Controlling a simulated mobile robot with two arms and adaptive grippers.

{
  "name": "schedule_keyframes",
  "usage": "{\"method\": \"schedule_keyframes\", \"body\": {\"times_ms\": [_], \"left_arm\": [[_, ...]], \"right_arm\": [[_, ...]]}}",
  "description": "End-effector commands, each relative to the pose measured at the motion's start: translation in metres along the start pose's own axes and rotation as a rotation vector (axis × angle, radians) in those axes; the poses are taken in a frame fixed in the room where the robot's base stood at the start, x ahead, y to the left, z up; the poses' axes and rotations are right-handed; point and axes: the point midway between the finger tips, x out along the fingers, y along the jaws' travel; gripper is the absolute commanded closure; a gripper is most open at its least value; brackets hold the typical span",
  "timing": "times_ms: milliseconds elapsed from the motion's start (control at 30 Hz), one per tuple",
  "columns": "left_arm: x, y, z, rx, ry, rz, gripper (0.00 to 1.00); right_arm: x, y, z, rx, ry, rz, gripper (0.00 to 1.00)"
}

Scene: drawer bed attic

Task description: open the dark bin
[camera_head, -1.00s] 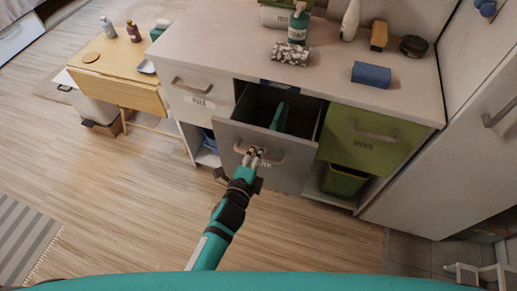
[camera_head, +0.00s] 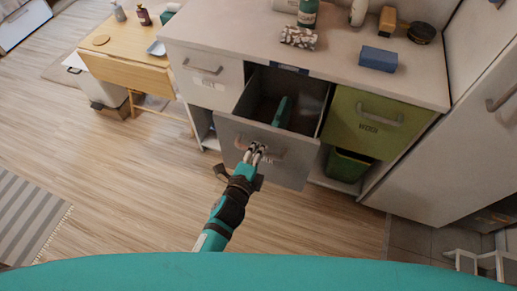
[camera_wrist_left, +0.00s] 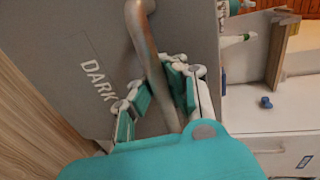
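The dark bin (camera_head: 225,130) is the grey middle drawer of the white cabinet, and it stands well pulled out. A green item (camera_head: 283,110) lies inside it. Its front carries a metal handle (camera_head: 276,154), and the wrist view shows the bin front (camera_wrist_left: 70,40) with the word DARK beside the handle (camera_wrist_left: 147,42). My left gripper (camera_head: 256,150) is at the handle, with its fingers on both sides of the bar and closed around it; it also shows in the wrist view (camera_wrist_left: 158,92). My right gripper is in neither view.
A white bin (camera_head: 207,78) is shut on the left and a green bin (camera_head: 365,132) is shut on the right. The countertop (camera_head: 225,25) carries bottles and a blue box (camera_head: 378,59). A wooden table (camera_head: 125,62) stands left. The floor before the cabinet is clear.

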Motion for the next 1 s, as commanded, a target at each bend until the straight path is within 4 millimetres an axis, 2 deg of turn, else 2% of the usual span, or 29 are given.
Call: {"method": "schedule_keyframes", "body": {"times_ms": [33, 300, 667, 767, 1000], "left_arm": [[0.001, -0.003, 0.000, 0.001, 0.000, -0.006, 1.00], [0.000, -0.002, 0.000, 0.000, 0.000, -0.003, 0.63], [-0.005, 0.000, 0.000, 0.000, 0.000, 0.000, 0.62], [-0.018, 0.001, 0.000, 0.001, 0.000, 0.001, 0.62], [-0.070, 0.001, 0.000, -0.002, 0.000, 0.002, 0.62]], "right_arm": [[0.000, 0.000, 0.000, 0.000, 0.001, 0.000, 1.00], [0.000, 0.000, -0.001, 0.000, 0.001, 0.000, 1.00], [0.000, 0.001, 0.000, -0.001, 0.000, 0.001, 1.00], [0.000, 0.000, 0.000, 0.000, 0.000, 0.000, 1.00], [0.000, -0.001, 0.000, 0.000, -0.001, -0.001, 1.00]]}}
